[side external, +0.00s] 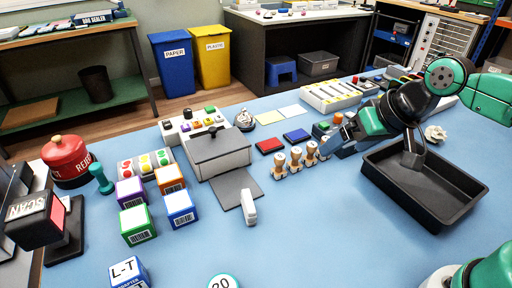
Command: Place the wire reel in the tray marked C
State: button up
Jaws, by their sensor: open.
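I cannot pick out the wire reel with certainty in the side external view. No letter C is readable on any tray. A large empty black tray (459,216) lies at the right of the blue table; no mark shows on its visible walls. My gripper (412,160) hangs from my green and black arm over the back left part of this tray. It is small and dark against the tray, and its fingers are hard to separate. It is open, and I see nothing held in it. The arm hides part of the table behind it.
Barcoded boxes (138,225), a red bell-shaped object (66,160) and a scanner (40,215) stand left. A grey box (225,160) stands mid-table. Wooden-topped stamps (296,158) stand left of the black tray. A white compartmented rack (330,98) stands behind. The front middle is mostly clear.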

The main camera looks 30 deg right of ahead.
jog(key=shift+o, duration=0.5)
jog(key=d+n, duration=0.1)
jog(key=d+t+h, duration=0.1)
jog(key=d, duration=0.1)
jog(key=shift+s+r+n+h, duration=0.15)
jog(key=shift+s+n+h, duration=0.15)
jog(key=shift+s+n, duration=0.1)
jog(key=shift+a, duration=0.1)
